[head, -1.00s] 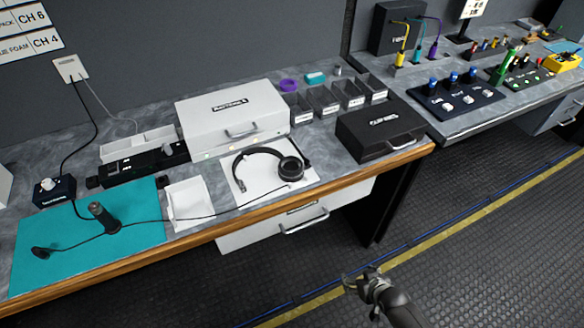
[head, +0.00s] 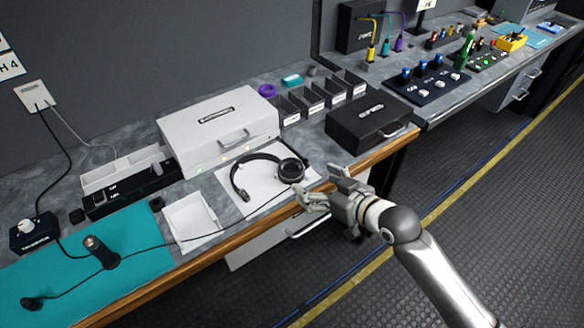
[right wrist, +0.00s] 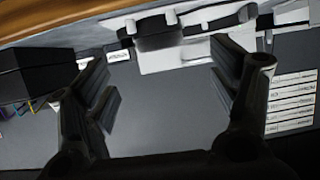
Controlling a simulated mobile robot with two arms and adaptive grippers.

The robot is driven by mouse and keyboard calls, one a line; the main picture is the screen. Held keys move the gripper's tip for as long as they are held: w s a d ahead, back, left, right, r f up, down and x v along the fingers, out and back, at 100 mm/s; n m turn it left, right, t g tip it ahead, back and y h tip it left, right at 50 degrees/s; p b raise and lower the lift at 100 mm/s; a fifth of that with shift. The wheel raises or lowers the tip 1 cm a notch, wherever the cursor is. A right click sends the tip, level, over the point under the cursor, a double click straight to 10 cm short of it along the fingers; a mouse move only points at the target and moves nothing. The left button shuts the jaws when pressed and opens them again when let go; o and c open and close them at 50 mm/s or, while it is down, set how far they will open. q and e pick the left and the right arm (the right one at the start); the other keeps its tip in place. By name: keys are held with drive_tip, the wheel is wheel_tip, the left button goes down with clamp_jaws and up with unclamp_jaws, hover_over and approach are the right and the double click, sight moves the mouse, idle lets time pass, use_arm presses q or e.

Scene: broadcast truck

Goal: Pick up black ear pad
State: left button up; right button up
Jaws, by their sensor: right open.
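A black headset (head: 255,160) with a curved headband lies on a white sheet (head: 228,178) on the bench. Its round black ear pad (head: 291,170) is at the right end, seen from above; I cannot tell pad from ear cup at this size. My right gripper (head: 321,184) is open and empty by the bench's front edge, just right of the ear pad and apart from it. In the right wrist view its two spread fingers (right wrist: 160,78) have nothing between them, and I cannot make out the ear pad there. My left gripper is not in view.
A white case (head: 215,128) stands behind the headset and a black case (head: 370,128) to its right. A white tray (head: 168,222) is to the left, with a cable crossing it toward the teal mat (head: 60,285). Open bins (head: 310,98) stand behind.

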sight(298, 172)
drive_tip(key=shift+p+x, duration=0.6)
drive_tip(key=shift+x, duration=3.35)
drive_tip(key=shift+w+r, duration=0.1)
drive_tip(key=c, duration=0.9)
